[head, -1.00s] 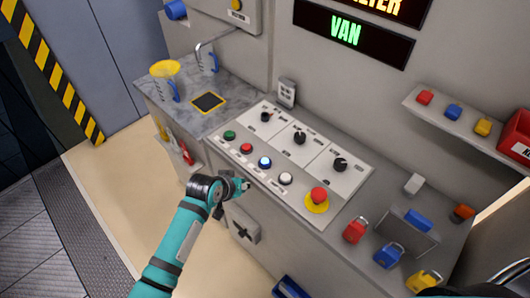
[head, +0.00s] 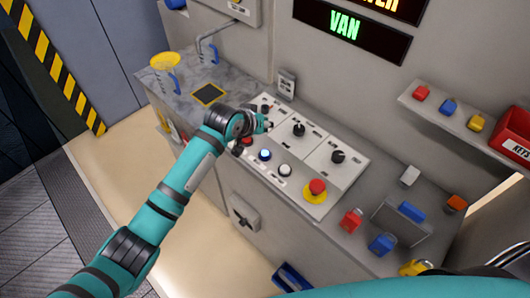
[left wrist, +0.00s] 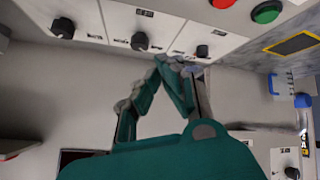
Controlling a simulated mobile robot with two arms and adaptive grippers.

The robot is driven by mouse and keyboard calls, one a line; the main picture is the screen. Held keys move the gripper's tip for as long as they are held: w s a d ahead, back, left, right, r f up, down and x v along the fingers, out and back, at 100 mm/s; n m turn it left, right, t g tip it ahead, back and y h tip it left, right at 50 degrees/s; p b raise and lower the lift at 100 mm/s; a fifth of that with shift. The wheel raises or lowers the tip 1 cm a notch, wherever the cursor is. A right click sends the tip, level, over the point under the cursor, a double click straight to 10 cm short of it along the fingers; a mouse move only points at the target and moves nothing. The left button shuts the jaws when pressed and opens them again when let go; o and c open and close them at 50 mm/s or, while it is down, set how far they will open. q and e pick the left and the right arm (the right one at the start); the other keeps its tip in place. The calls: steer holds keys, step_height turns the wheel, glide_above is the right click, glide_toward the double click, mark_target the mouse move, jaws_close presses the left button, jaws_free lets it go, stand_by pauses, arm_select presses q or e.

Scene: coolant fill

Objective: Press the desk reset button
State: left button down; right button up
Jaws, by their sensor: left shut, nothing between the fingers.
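The desk's control panel has a row of buttons: a red button (head: 246,141), a blue lit button (head: 265,155), a white button (head: 285,170) and a red mushroom button on a yellow base (head: 317,187). Their labels are too small to read. My left gripper (head: 264,124) is shut and empty over the panel's left end, where it hides the green button in the head view. In the left wrist view, the shut fingers (left wrist: 172,64) show near the dials, with the red button (left wrist: 222,3) and green button (left wrist: 266,12) at the top. My right gripper is out of view.
Black dials (head: 299,129) sit behind the buttons. Red (head: 351,220) and blue (head: 381,244) padlocks lie at the right. A shelf (head: 455,120) juts from the wall.

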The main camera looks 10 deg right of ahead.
arm_select(q)
steer(key=b, duration=0.7)
glide_above(265, 153)
step_height(265, 153, down, 7)
steer(key=shift+r, duration=0.1)
steer(key=shift+f+b, duration=0.35)
steer(key=shift+f, duration=0.55)
steer(key=shift+f, duration=0.1)
steer(key=shift+f, duration=0.1)
steer(key=shift+f, duration=0.25)
